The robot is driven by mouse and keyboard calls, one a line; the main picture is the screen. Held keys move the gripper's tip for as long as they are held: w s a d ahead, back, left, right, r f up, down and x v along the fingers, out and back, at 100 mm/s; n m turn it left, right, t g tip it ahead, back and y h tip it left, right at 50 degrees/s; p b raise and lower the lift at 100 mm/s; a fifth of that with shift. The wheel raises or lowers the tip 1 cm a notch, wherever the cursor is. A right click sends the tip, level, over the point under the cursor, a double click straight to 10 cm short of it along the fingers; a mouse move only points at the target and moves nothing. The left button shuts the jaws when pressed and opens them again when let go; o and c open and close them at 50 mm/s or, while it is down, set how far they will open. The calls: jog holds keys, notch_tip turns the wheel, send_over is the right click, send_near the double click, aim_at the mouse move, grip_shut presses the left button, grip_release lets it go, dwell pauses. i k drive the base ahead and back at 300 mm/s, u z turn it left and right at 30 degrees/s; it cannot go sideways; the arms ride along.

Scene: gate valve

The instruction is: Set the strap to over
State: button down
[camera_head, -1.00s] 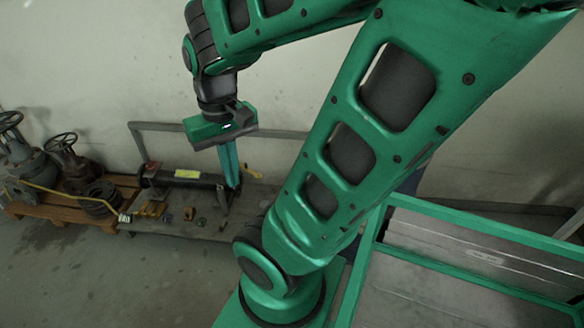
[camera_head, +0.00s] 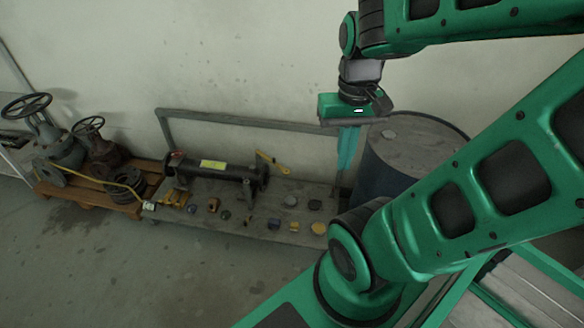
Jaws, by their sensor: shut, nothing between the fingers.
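A black flanged cylinder (camera_head: 215,172) with a yellow label lies on a low grey bench (camera_head: 245,222) by the wall. A thin yellow bar (camera_head: 272,162) sticks up at a slant beside the cylinder's right end; it may be the strap, but I cannot tell for sure. A yellow piece (camera_head: 173,197) sits at the bench's left front. My gripper (camera_head: 345,168) points down with its teal fingers together and empty. In the picture it is right of the cylinder and the yellow bar, near the bench's right end.
Several small parts (camera_head: 274,224) lie along the bench front. A grey rail (camera_head: 250,122) runs behind it. A dark drum (camera_head: 412,150) stands right of my gripper. Valves with handwheels (camera_head: 62,150) rest on a wooden pallet (camera_head: 85,197) at left. The floor in front is clear.

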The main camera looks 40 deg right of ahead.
aim_at(273, 162)
jog(key=z, duration=0.1)
jog(key=i, duration=1)
jog(key=u, duration=0.1)
